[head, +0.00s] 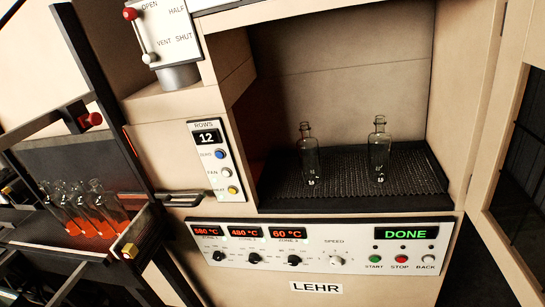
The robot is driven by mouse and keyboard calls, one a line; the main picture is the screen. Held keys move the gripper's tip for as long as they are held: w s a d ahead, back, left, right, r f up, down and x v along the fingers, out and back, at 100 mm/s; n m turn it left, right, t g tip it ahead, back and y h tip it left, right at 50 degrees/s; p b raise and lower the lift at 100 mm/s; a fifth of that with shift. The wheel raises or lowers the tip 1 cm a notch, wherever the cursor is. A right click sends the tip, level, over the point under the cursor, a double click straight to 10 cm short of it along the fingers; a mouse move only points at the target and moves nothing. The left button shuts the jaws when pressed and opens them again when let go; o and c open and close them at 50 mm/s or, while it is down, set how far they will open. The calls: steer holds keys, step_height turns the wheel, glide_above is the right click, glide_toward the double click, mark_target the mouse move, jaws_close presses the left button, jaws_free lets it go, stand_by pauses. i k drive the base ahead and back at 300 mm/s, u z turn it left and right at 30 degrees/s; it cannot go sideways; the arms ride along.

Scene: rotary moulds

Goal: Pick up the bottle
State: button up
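Two clear glass bottles stand upright on a dark mesh belt (345,178) inside the open chamber of the lehr. I cannot tell from the frame which bottle the task means. My gripper is not in view.
The lehr's control panel (320,247) reads DONE below the chamber. A dark-paned door (520,150) stands open at the right. A lever with a red knob (131,14) is at upper left. A rows panel (214,160) reads 12. Belt space is free around the two bottles.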

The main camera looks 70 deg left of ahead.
mark_target(308, 146)
steer(key=u, duration=0.7)
steer(key=i, duration=1.2)
steer(key=u, duration=0.8)
steer(key=k, duration=0.95)
steer(key=u, duration=0.2)
steer(key=i, duration=0.95)
steer(key=z, duration=0.05)
